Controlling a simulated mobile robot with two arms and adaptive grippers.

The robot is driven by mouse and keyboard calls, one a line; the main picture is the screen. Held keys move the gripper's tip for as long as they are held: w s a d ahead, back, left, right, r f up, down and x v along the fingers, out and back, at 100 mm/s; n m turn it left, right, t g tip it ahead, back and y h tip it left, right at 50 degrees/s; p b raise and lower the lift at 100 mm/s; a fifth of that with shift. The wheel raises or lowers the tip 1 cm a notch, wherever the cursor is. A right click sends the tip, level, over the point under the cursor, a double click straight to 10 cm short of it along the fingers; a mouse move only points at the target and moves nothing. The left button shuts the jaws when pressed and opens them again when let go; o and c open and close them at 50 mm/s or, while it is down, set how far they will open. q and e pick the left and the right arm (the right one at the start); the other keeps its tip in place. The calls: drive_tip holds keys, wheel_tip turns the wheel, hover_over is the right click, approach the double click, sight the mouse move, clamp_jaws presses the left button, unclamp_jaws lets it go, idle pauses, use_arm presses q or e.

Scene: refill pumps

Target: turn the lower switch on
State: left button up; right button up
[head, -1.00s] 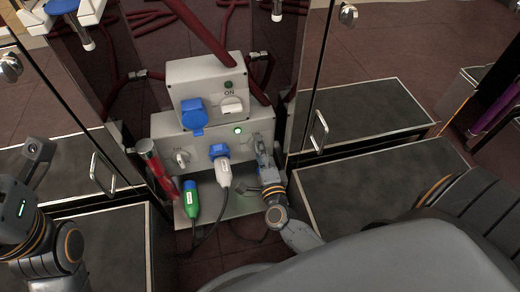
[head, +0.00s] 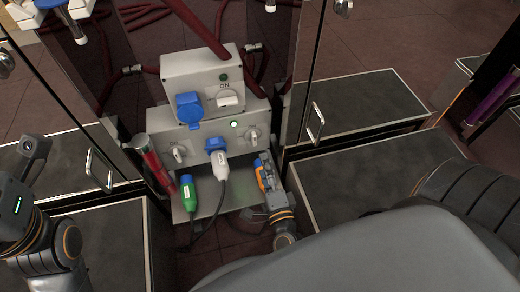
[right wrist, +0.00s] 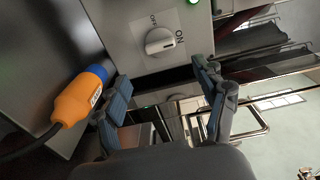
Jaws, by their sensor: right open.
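The lower box (head: 212,139) has a rotary switch (head: 252,135) at its right, beside a lit green lamp (head: 234,124). In the right wrist view the white knob (right wrist: 160,41) has its handle turned toward the ON mark, away from OFF. Nothing touches it. My right gripper (head: 263,164) is just below this switch in the head view, open and empty. In the right wrist view my right gripper (right wrist: 162,77) has its fingers apart, clear of the knob. My left arm stands at the far left of the head view; its gripper fingers do not show.
An upper box (head: 202,80) stands above, with its own switch and an unlit lamp. A white plug (head: 219,169) sits in the lower blue socket. A green plug (head: 189,194) stands on the shelf. An orange plug (right wrist: 76,98) is close to my right gripper's left finger.

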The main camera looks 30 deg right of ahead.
drive_tip(key=shift+v, duration=1.45)
